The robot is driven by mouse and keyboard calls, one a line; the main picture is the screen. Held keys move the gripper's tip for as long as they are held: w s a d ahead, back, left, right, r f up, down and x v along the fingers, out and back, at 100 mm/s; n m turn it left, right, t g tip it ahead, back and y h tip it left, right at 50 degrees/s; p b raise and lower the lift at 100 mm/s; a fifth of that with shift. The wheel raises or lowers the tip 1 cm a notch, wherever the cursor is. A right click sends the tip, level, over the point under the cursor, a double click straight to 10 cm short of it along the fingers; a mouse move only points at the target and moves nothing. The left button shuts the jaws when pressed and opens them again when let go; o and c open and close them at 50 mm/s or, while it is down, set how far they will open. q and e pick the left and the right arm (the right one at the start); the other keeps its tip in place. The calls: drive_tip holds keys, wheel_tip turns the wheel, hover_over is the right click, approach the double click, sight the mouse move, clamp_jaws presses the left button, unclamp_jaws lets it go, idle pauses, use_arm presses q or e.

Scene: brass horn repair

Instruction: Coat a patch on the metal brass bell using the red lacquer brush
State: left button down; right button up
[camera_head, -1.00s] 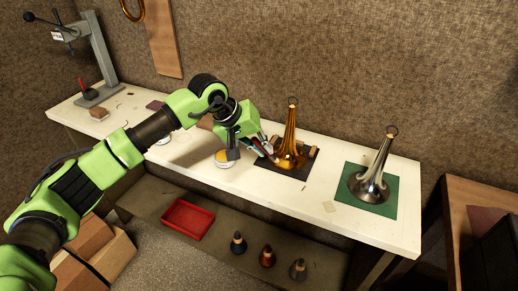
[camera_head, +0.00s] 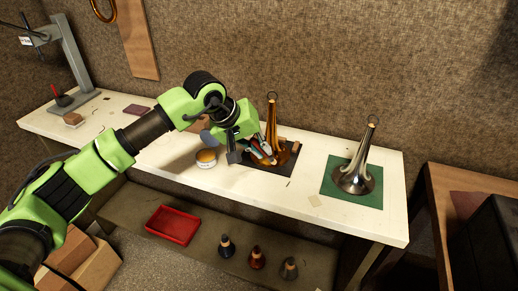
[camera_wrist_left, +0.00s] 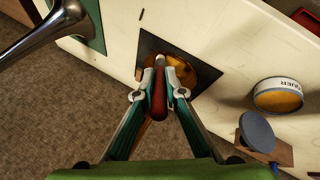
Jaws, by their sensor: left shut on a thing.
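The golden brass bell (camera_head: 280,128) stands upright, flare down, on a dark mat (camera_head: 262,164) on the bench. It also shows in the left wrist view (camera_wrist_left: 205,72), partly hidden behind my fingers. My left gripper (camera_head: 265,152) is close beside the bell's left side in the head view. It is shut on the red lacquer brush (camera_wrist_left: 158,95), whose red handle shows between the fingertips. The brush tip is hidden, so I cannot tell whether it touches the bell. An open lacquer tin (camera_head: 206,159) with amber content stands left of the mat. My right gripper is not in view.
A silvery bell (camera_head: 356,165) stands on a green mat (camera_head: 352,194) to the right. Wooden blocks sit by the golden bell. A drill-press-like stand (camera_head: 72,65) is at the far left. A red tray (camera_head: 172,225) and several bottles sit on the lower shelf.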

use_arm(q)
drive_tip(key=s+a+r, duration=0.1)
drive_tip(key=s+r, duration=0.2)
drive_tip(key=r, duration=0.1)
drive_tip(key=shift+s+r, duration=0.3)
drive_tip(key=shift+r, duration=0.05)
drive_tip(key=shift+a, duration=0.1)
drive_tip(key=shift+s+a+r, duration=0.15)
drive_tip(key=shift+s+r, duration=0.3)
drive_tip(key=shift+r, duration=0.15)
drive_tip(key=shift+s+a+r, duration=0.15)
drive_tip(key=shift+s+r, duration=0.3)
drive_tip(key=shift+r, duration=0.15)
drive_tip(key=shift+f, duration=0.15)
drive_tip(key=shift+w+d+f+b, duration=0.25)
drive_tip(key=shift+w+f+b, duration=0.55)
drive_tip(key=shift+f, duration=0.15)
drive_tip(key=shift+w+d+f+b, duration=0.2)
drive_tip(key=shift+w+f+b, duration=0.55)
drive_tip(key=shift+f+b, duration=0.15)
drive_tip(key=shift+w+d+f+b, duration=0.25)
drive_tip(key=shift+w+f+b, duration=0.5)
drive_tip(key=shift+f, duration=0.2)
drive_tip(key=shift+w+d+f+b, duration=0.2)
drive_tip(key=shift+w+f+b, duration=0.35)
drive_tip(key=shift+f, duration=0.2)
